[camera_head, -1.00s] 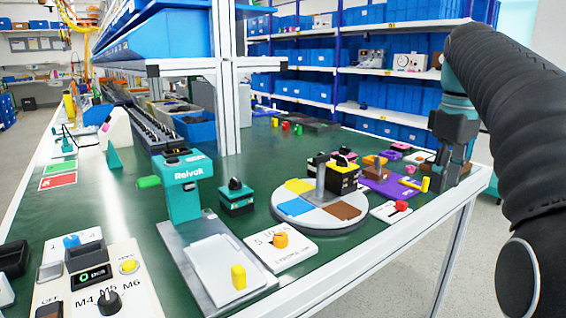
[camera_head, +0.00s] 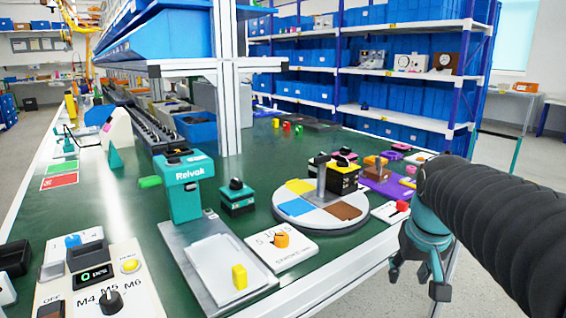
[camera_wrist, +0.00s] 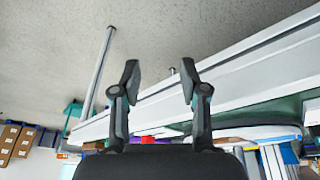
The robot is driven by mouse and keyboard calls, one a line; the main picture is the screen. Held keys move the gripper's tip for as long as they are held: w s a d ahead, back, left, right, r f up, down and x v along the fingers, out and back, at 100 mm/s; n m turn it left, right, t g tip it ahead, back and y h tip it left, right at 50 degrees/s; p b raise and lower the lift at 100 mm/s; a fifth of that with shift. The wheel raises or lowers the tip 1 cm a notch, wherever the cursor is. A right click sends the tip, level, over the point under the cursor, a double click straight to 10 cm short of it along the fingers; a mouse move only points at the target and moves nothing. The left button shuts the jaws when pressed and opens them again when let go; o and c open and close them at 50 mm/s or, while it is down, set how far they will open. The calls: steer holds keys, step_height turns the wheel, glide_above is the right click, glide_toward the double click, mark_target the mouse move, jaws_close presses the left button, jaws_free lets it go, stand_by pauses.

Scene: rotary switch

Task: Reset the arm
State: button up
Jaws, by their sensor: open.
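My gripper (camera_head: 418,277) is at the right of the head view, in front of the table's near right edge and apart from it. Its fingers are spread with nothing between them. In the wrist view my gripper (camera_wrist: 158,85) also shows open and empty, with floor and the pale table edge (camera_wrist: 240,85) behind it. A rotary switch with a black knob (camera_head: 110,300) and M4, M5, M6 marks sits on a panel at the front left. An orange knob (camera_head: 282,240) sits on a white numbered plate.
The green table (camera_head: 140,215) carries a teal Relvok press (camera_head: 186,185), a round turntable (camera_head: 320,222) with coloured sectors and a grey tray (camera_head: 215,265). Blue-bin shelves (camera_head: 400,100) stand behind. Floor is free right of the table.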

steer(key=s+a+f+t, duration=0.1)
steer(key=s+a+f, duration=0.2)
steer(key=s, duration=0.3)
steer(key=s+a+f+n, duration=0.1)
steer(key=s+a+f, duration=0.2)
steer(key=s, duration=0.3)
steer(key=shift+s+a+t+y, duration=0.35)
steer(key=shift+a+t+y, duration=0.05)
steer(key=shift+a, duration=0.35)
steer(key=shift+c, duration=0.2)
stand_by(1.3)
